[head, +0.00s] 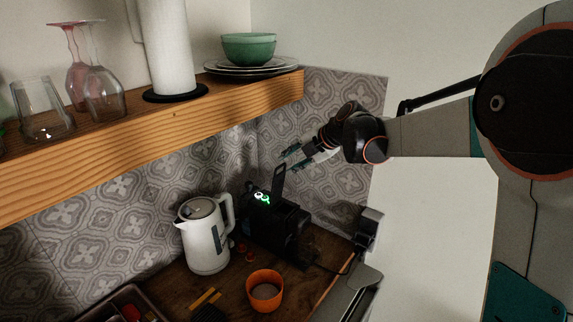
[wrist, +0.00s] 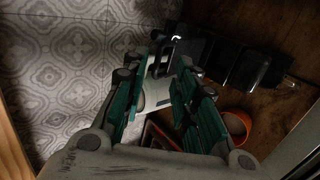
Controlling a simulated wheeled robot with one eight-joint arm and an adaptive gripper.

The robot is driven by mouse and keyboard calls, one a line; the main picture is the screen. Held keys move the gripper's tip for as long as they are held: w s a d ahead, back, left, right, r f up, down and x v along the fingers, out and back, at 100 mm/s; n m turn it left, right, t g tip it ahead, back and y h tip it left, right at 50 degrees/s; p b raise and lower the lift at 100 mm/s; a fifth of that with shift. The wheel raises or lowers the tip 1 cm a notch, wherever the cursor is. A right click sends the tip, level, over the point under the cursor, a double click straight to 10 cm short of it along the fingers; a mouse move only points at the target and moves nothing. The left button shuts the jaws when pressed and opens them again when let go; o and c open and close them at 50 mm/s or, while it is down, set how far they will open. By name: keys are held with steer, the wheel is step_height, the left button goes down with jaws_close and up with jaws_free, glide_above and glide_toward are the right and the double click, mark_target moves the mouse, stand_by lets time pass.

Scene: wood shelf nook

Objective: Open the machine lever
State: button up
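The black machine (head: 272,224) stands on the wooden counter, right of the white kettle, with small lit green and white marks on top. Its dark lever (head: 278,183) sticks up steeply from the top. My gripper (head: 291,158) is just above the lever's upper end, fingers apart and pointing left; I cannot tell whether it touches. In the wrist view my gripper (wrist: 155,82) shows its teal fingers spread with a gap between them. The dark machine (wrist: 198,48) lies beyond and right of the fingers there. The lever is hard to make out in that view.
The white kettle (head: 205,236) is close left of the machine. An orange cup (head: 265,291) stands in front. A wooden shelf (head: 150,138) with glasses, a paper roll and dishes overhangs at upper left. The tiled wall (head: 345,105) is behind.

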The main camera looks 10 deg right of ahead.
steer(key=v, duration=0.8)
